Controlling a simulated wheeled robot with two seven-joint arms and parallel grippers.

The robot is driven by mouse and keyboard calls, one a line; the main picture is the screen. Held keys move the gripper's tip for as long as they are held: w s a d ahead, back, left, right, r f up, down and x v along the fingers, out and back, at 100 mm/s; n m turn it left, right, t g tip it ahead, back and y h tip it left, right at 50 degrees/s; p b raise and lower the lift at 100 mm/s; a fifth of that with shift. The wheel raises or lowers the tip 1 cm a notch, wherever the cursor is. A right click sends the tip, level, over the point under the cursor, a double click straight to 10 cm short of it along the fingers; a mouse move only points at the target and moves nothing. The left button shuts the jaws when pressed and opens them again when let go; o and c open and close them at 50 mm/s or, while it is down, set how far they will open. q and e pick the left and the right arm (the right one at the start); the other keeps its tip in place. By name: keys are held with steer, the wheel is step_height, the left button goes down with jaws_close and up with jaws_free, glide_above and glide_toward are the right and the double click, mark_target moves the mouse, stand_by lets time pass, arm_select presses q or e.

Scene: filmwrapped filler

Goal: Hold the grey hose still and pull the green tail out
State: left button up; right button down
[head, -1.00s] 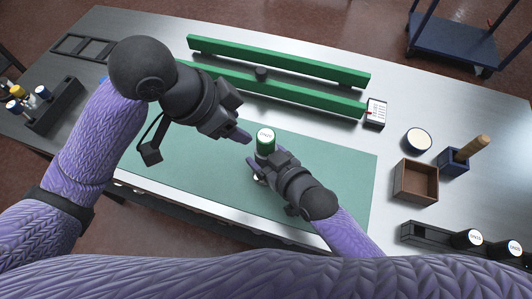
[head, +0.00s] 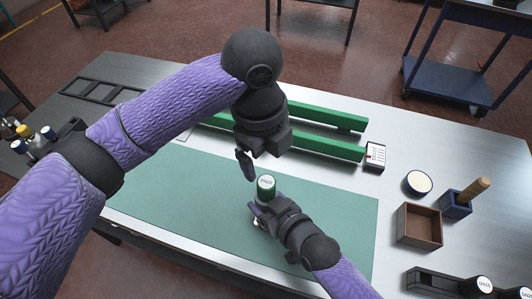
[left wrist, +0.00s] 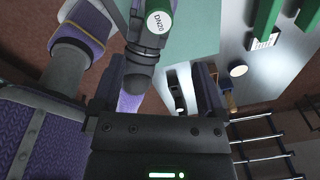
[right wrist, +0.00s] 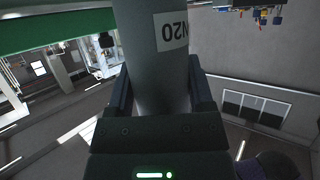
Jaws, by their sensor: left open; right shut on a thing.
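The grey hose (right wrist: 155,60) stands between the fingers of my right gripper in the right wrist view, with a white label partly reading "N20". In the head view its top end shows a white round face marked DN20 (head: 266,181) with a green band (head: 265,194) around it. The same end shows in the left wrist view (left wrist: 158,22). My right gripper (head: 267,206) is shut on the hose, below the green band. My left gripper (head: 258,165) is open and empty, just beyond the hose top in the head view. A separate loose green tail cannot be made out.
A green mat (head: 180,200) lies under the hose. Two green rails (head: 320,144) lie behind the left gripper. At right are a small labelled box (head: 375,156), a wooden tray (head: 419,225), a round white-topped item (head: 419,183) and a blue holder (head: 456,205). The mat's left part is clear.

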mark_target(266, 181)
arm_select(q)
steer(key=shift+w+r+m+y, duration=0.25)
steer(key=shift+m+y, duration=0.15)
steer(key=shift+m, duration=0.3)
steer(key=shift+f, duration=0.35)
step_height(266, 181, down, 11)
steer(key=shift+f, duration=0.15)
jaws_close()
